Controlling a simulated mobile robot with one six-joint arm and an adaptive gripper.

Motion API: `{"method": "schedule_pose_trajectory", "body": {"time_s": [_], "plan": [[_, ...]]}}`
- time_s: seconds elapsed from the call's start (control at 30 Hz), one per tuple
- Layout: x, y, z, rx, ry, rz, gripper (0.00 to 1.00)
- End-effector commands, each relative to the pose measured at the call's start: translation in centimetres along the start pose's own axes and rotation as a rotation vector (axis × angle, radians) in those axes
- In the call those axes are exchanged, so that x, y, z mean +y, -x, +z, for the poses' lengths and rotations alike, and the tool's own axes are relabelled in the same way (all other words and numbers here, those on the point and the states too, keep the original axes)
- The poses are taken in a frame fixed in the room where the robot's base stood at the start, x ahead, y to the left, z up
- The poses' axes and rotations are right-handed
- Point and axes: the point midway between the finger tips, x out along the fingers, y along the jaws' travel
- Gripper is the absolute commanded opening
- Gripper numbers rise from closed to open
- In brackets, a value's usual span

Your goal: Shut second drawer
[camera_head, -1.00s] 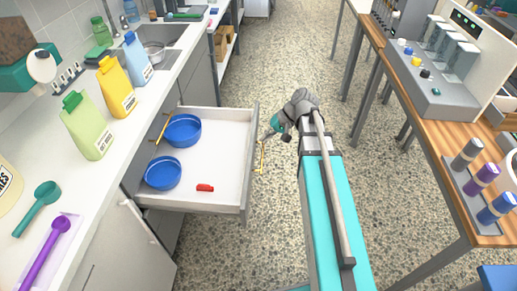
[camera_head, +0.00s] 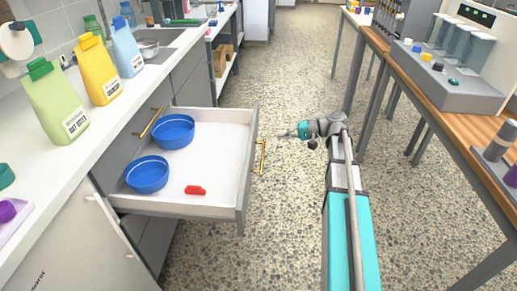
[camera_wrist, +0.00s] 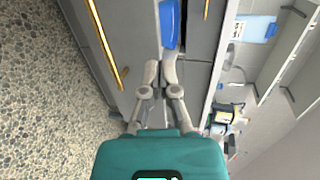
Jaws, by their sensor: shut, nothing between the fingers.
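A white drawer (camera_head: 218,158) stands pulled out from the cabinet on the left, below a closed front with a brass handle (camera_head: 150,122). Its own front carries a brass handle (camera_head: 262,158), also in the wrist view (camera_wrist: 104,42). Inside lie two blue bowls (camera_head: 172,131) (camera_head: 147,174) and a small red object (camera_head: 195,190). My gripper (camera_head: 281,134) is shut and empty, to the right of the drawer front and apart from its handle. In the wrist view my fingertips (camera_wrist: 160,72) are together, with part of a blue bowl (camera_wrist: 170,24) beyond them.
The counter (camera_head: 100,120) above holds green, yellow and blue packs (camera_head: 99,68) and a sink. A wooden-topped table (camera_head: 460,105) with dispensers stands on the right. The speckled floor (camera_head: 285,210) between them is clear around my arm.

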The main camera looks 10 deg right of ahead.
Motion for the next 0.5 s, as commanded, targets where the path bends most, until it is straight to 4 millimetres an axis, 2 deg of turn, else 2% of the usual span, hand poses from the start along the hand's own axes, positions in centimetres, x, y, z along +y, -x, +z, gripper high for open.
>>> {"method": "schedule_pose_trajectory", "body": {"time_s": [0.03,0.1,0.3,0.5], "plan": [[1.7,0.2,-0.7,0.006,0.002,-0.028,0.0],[2.5,0.9,-1.3,0.014,0.005,-0.07,0.0],[4.3,2.7,-2.8,0.036,0.018,-0.175,0.0],[5.1,3.9,-3.5,0.047,0.029,-0.24,0.0]]}}
